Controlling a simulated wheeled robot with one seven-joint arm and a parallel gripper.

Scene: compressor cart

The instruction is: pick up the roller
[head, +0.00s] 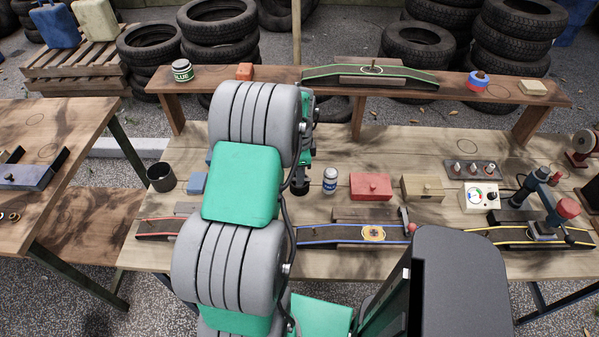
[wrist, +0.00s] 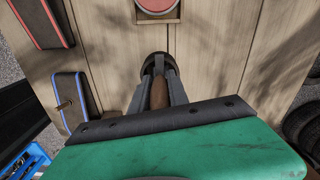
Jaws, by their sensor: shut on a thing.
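In the wrist view my gripper (wrist: 158,78) points down over the wooden bench. It is shut on the roller, whose brown handle (wrist: 158,96) shows between the two grey fingers. A dark rounded part is at the fingertips, mostly covered by them. I cannot tell whether the roller touches the bench top. In the head view my own arm covers most of the gripper and I cannot make out the roller there.
A raised shelf (head: 275,82) runs along the back. Bare wood lies between.

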